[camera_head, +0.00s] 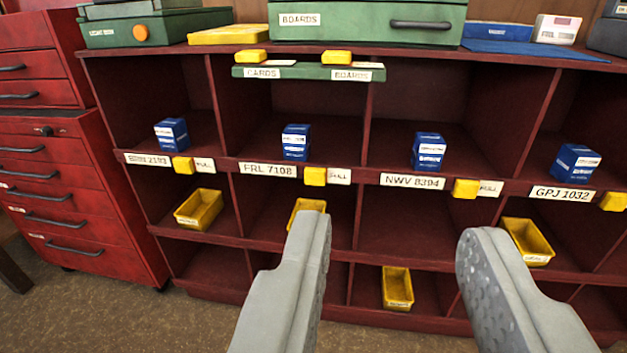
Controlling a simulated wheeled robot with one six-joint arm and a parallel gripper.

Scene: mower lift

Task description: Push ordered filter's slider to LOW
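Blue filter boxes stand in the upper row of the dark red shelf: one (172,134) at left, one (296,142) above the label FRL 7108 (268,170), one (429,151) above NWV 8394 (412,181), one (575,164) above GPJ 1032 (562,194). On the edge below them sit yellow sliders (182,165), (315,176), (466,189), (613,202). No LOW lettering shows. I cannot tell which filter is ordered. My gripper (395,228) is open and empty, in front of the lower shelf row, touching nothing visible.
Yellow bins (199,209), (397,288), (528,241) stand in lower compartments; another is partly behind my left finger. A green strip (309,72) marked CARDS and BOARDS carries two yellow blocks. Green cases stand on top (365,20). A red drawer cabinet (60,190) is at left.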

